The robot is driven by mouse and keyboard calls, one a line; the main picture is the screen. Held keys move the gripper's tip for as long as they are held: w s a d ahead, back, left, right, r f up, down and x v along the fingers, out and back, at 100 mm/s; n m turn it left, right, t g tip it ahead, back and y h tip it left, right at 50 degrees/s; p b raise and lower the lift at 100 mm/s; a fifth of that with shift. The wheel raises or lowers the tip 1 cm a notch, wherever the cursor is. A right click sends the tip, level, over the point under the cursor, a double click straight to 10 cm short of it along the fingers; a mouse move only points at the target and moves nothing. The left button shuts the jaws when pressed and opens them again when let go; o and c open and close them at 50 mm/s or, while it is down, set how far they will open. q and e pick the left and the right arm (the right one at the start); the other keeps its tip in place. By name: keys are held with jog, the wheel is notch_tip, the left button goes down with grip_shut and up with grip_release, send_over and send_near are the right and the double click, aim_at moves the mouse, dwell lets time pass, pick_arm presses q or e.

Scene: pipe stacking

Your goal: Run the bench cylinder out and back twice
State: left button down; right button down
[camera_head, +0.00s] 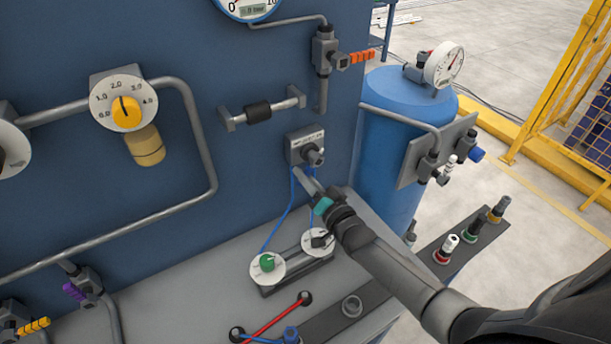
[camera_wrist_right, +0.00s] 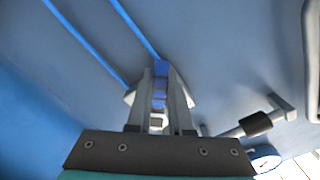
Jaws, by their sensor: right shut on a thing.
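My right gripper (camera_head: 307,181) reaches up to a small grey valve box (camera_head: 303,144) on the blue panel, which has a dark round fitting on its front. In the right wrist view the fingers (camera_wrist_right: 160,100) are shut on a small blue piece (camera_wrist_right: 160,70), with two blue tubes beside it. In the head view, blue tubes (camera_head: 291,205) run from the box down to two white dials on the bench, one with a green knob (camera_head: 267,262) and one with a black knob (camera_head: 319,239). I cannot tell which part is the bench cylinder. My left gripper is not in view.
A handle with a black grip (camera_head: 258,110) sits left of the valve box. A blue tank (camera_head: 392,125) stands to the right. A red rod (camera_head: 272,318) with dark ends and several coloured plugs are on the bench and the dark strip beside it.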

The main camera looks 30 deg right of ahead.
jog(key=c, duration=0.8)
grip_release()
jog(key=s, duration=1)
jog(key=s+d, duration=0.1)
jog(key=s, duration=0.4)
jog(key=shift+s+p, duration=0.15)
jog(key=shift+p, duration=0.25)
